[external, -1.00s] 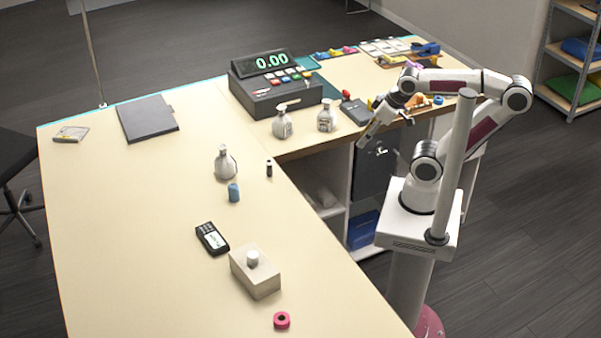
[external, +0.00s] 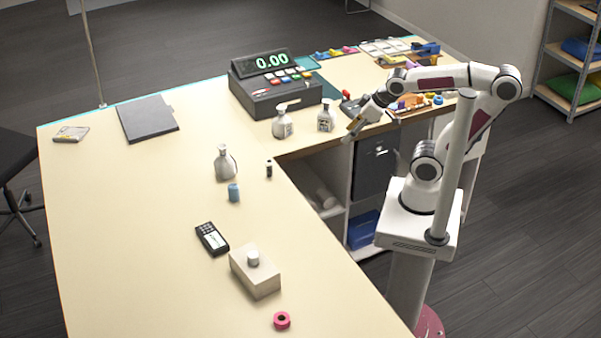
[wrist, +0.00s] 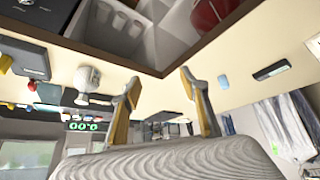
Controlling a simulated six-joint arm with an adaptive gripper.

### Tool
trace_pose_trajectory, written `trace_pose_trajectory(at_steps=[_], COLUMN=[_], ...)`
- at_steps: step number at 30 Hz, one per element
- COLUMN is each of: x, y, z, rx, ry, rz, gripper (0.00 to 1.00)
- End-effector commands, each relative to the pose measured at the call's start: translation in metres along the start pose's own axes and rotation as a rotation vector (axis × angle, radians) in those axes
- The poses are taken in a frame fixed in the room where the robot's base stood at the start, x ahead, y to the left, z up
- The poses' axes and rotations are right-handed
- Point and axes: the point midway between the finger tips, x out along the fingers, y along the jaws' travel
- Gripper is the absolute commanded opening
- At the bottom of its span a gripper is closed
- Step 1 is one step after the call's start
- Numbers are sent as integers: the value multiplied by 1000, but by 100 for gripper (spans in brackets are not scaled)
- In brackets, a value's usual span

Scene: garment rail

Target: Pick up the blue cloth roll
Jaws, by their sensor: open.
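The blue cloth roll (external: 234,193) appears as a small blue cylinder standing upright on the pale counter (external: 150,230), below a white bottle and up from the card terminal. A small blue shape on the counter in the wrist view (wrist: 222,82) looks like the same roll, just right of a finger. My gripper (external: 349,134) hangs in the air by the counter's inner corner, well to the right of the roll and above it in the picture. In the wrist view its two fingers (wrist: 160,78) stand apart with nothing between them.
White bottles (external: 225,163) (external: 282,122) (external: 326,117), a small dark bottle (external: 269,169), the card terminal (external: 212,239) and a beige box (external: 255,272) stand around. The cash register (external: 275,88) is at the back. The counter left of the roll is clear.

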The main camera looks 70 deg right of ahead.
Motion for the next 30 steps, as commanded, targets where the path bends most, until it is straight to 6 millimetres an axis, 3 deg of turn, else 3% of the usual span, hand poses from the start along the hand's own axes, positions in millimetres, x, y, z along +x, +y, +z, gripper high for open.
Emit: trace_pose_trajectory(at_steps=[14,30], x=[66,143], y=[-6,-53], z=[-87,-158], rx=[-104,-236], ry=[159,341], rz=[14,-77], gripper=[44,44])
